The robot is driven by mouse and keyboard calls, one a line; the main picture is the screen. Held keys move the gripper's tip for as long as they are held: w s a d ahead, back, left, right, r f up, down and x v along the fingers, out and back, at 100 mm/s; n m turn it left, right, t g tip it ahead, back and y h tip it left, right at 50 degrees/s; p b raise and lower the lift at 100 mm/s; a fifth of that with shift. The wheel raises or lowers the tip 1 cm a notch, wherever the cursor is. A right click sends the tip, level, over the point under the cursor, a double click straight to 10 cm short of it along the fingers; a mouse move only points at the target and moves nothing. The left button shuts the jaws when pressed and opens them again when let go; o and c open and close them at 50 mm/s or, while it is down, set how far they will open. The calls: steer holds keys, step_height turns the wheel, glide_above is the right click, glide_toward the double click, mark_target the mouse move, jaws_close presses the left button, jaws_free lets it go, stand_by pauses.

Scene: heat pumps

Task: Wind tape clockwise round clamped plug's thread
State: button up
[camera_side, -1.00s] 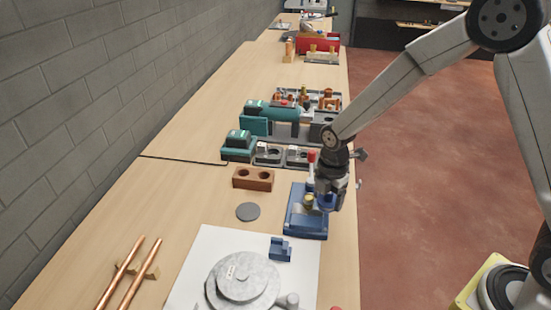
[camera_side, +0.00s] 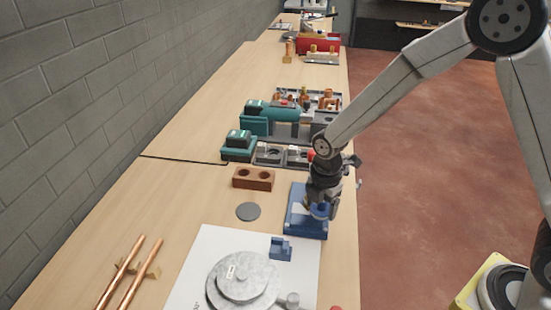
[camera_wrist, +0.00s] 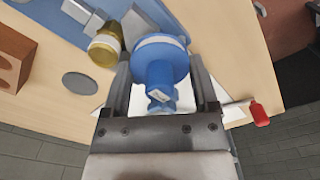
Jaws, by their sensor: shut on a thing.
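My gripper (camera_wrist: 160,80) is shut on a blue tape spool (camera_wrist: 158,60), held between the two fingers in the wrist view. The brass plug (camera_wrist: 104,50) stands just left of the spool, with a whitish band around its upper end. The spool and plug look very close; I cannot tell whether they touch or whether a strand of tape joins them. Grey vise jaws (camera_wrist: 78,10) are beside the plug. In the side view, my gripper (camera_side: 321,207) is over the blue vise (camera_side: 298,222), hiding most of the plug and clamp.
A brown two-hole block (camera_side: 253,179) and a dark disc (camera_side: 248,212) lie left of the vise. A small blue block (camera_side: 281,248) and round grey plates (camera_side: 243,278) sit on a white sheet in front. Teal tools (camera_side: 240,146) stand behind. Copper pipes (camera_side: 127,275) lie front left.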

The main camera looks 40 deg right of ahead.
steer(key=shift+w+a, duration=0.4)
steer(key=shift+a, duration=0.15)
steer(key=shift+a, duration=0.1)
steer(key=shift+w+a, duration=0.5)
steer(key=shift+a, duration=0.2)
steer(key=shift+w+a, duration=0.1)
steer(key=shift+w, duration=0.05)
steer(key=shift+w+a, duration=0.4)
steer(key=shift+w, duration=0.2)
steer(key=shift+w, duration=0.1)
steer(key=shift+w+a, duration=0.2)
steer(key=shift+w, duration=0.6)
